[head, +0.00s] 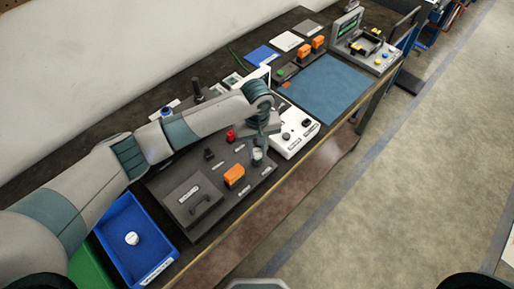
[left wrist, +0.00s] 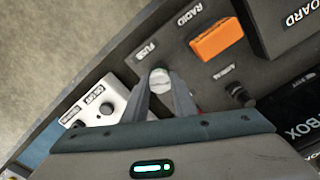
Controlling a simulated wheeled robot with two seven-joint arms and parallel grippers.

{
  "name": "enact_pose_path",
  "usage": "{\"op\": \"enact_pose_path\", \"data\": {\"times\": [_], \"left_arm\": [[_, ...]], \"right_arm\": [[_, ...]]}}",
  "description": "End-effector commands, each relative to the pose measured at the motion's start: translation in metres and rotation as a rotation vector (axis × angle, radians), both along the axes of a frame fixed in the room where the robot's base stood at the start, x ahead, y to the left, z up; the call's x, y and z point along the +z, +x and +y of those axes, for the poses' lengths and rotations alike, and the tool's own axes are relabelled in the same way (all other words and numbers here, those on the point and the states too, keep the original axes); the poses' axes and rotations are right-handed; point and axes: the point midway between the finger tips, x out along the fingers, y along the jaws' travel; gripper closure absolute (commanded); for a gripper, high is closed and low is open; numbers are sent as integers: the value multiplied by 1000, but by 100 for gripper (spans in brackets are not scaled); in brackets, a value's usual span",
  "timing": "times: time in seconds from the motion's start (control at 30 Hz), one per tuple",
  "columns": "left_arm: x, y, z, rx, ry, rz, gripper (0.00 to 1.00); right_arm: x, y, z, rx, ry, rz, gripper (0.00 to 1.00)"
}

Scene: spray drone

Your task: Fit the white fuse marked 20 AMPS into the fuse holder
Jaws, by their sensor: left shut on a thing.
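A white round fuse (left wrist: 159,80) is between the fingertips of my left gripper (left wrist: 160,90), which is shut on it. Its marking is too small to read. It is at the spot beside the FUSE label (left wrist: 146,51) on the dark panel (head: 262,178). The fuse holder is hidden under the fuse and fingers, so I cannot tell whether the fuse is seated or just above it. In the head view my left gripper (head: 258,150) points down at the panel's right end. My right gripper is not in view.
A blue tray (head: 112,222) with a white round piece (head: 131,238) stands at the near left. The panel carries an orange block (head: 234,175) and a lidded box (head: 191,198). A white switch box (head: 296,135) is just right of the gripper. A blue mat (head: 322,88) lies clear.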

Motion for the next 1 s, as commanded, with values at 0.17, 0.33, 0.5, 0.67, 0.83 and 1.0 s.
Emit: {"op": "enact_pose_path", "data": {"times": [0.17,0.33,0.5,0.67,0.83,1.0], "left_arm": [[-4,-1,0,0,-1,1,100],[-8,-1,0,1,-1,2,100],[-11,0,0,1,-1,1,100],[-14,0,0,1,0,1,100],[-18,0,0,0,0,0,100],[-19,0,0,0,0,0,56]], "right_arm": [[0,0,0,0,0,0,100],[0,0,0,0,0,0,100],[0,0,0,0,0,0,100],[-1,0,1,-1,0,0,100],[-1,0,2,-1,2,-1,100],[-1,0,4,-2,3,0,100]]}}
